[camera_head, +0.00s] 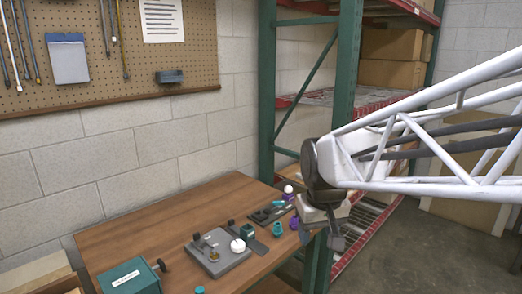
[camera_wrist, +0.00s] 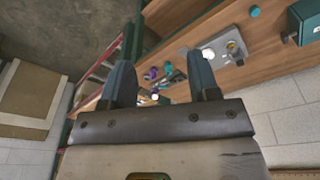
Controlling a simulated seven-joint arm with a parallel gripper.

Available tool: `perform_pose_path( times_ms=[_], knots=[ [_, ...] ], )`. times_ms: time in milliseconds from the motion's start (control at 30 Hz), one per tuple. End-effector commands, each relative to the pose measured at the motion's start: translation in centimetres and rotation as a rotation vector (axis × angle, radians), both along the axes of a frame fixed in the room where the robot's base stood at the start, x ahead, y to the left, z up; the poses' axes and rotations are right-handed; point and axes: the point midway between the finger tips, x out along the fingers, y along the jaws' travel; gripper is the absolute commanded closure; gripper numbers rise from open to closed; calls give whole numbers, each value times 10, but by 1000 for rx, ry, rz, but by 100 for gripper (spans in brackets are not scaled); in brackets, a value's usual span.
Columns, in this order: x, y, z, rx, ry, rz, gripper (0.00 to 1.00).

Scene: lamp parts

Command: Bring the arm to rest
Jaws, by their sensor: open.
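My gripper (camera_wrist: 163,82) is open in the wrist view, its two dark fingers spread with nothing held between them. In the head view my gripper (camera_head: 337,240) hangs at the end of the white lattice arm, near the right edge of the wooden table (camera_head: 130,236). It is partly hidden by the wrist housing there. Lamp parts lie on the table: a grey plate (camera_head: 222,266) with small fittings, a white ball (camera_head: 238,245), a dark tray (camera_head: 262,215), a teal piece (camera_head: 278,229) and purple pieces (camera_head: 294,222). The gripper appears apart from them.
A teal box (camera_head: 128,277) stands at the table's front left. A green-posted rack (camera_head: 346,60) with cardboard boxes (camera_head: 390,74) stands behind my arm. A pegboard (camera_head: 110,50) hangs on the block wall. The table's left rear area is clear.

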Motion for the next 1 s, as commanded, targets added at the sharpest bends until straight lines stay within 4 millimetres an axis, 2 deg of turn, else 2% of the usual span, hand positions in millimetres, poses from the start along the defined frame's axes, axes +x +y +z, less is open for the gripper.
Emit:
perform_pose_path(
  times_ms=[33, 200, 600, 800, 1000],
  knots=[
    [-13, -7, 0, 1, -5, -17, 45],
    [-52, -25, -4, 6, -21, -68, 45],
    [-138, -56, -23, 15, -53, -184, 45],
    [-160, -62, -32, 18, -63, -215, 45],
    [-165, -64, -34, 18, -63, -223, 45]
  ],
)
